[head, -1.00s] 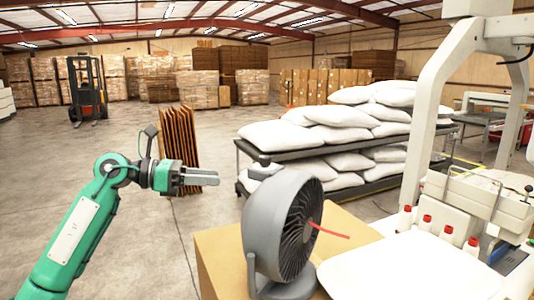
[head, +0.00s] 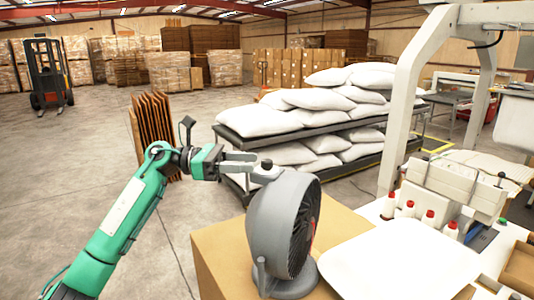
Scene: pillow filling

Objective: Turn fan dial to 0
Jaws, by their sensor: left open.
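The grey fan (head: 283,232) stands on a cardboard box, its grille facing right. A small dark dial (head: 266,163) sits on top of the fan's housing. My left gripper (head: 255,165) is open at the top of the fan, its fingertips at the dial. I cannot tell whether the fingers touch the dial. A bit of red ribbon (head: 312,228) shows at the grille's right edge. The dial's marks are too small to read. My right gripper is out of view.
The cardboard box (head: 222,262) is under the fan. A white pillow (head: 385,262) lies right of it, with several red-capped bottles behind. A rack of stacked white pillows (head: 235,145) stands behind. The floor at left is open.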

